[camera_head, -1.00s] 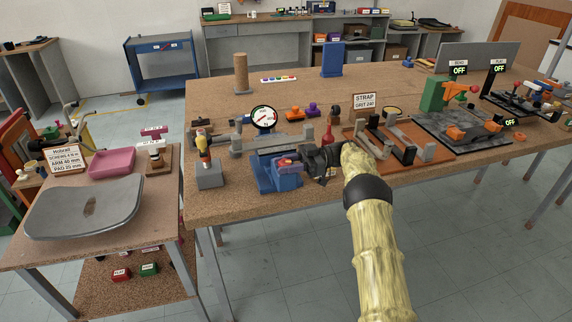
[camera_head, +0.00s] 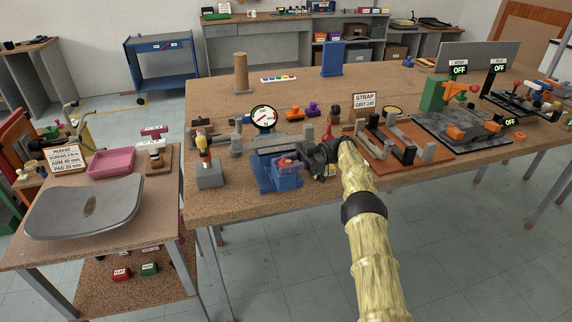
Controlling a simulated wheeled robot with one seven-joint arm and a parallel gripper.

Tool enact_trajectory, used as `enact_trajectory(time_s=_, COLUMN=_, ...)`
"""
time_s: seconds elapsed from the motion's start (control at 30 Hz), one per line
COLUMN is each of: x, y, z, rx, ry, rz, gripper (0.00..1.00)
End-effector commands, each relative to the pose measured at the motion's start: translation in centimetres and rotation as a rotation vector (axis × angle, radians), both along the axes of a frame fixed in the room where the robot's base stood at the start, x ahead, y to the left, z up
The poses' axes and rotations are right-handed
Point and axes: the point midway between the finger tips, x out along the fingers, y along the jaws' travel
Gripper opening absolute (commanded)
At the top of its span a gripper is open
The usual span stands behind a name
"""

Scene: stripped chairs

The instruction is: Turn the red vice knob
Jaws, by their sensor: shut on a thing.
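A blue vice (camera_head: 279,179) stands near the front edge of the large wooden workbench (camera_head: 250,209). Its red knob (camera_head: 287,162) is on the upper part of the vice, partly covered by my gripper. My black gripper (camera_head: 299,163) reaches in from the right and is shut on the red knob. The fingertips are small and dark here, so the exact hold is hard to see.
A round dial gauge (camera_head: 263,117) and a grey rail (camera_head: 258,141) stand behind the vice. A red upright handle (camera_head: 328,133) is close behind my gripper. An orange-brown tray (camera_head: 402,151) with grey brackets lies to the right.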

Motion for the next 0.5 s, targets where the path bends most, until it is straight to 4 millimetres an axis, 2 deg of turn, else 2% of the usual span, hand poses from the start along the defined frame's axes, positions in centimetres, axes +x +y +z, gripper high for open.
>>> enact_trajectory(time_s=0.03, x=0.27, y=0.12, z=0.68, rx=0.009, ry=-0.010, rz=-0.013, gripper=0.10)
enact_trajectory(time_s=0.23, x=0.27, y=0.13, z=0.70, rx=0.009, ry=-0.010, rz=-0.013, gripper=0.10)
enact_trajectory(time_s=0.27, x=0.27, y=0.13, z=0.70, rx=0.009, ry=-0.010, rz=-0.013, gripper=0.37)
enact_trajectory(time_s=0.33, x=0.27, y=0.13, z=0.62, rx=0.008, ry=-0.010, rz=-0.013, gripper=0.51)
enact_trajectory(time_s=0.37, x=0.25, y=0.12, z=0.57, rx=0.007, ry=-0.009, rz=-0.012, gripper=0.55)
enact_trajectory(time_s=0.5, x=0.20, y=0.10, z=0.38, rx=0.005, ry=-0.006, rz=-0.010, gripper=0.55)
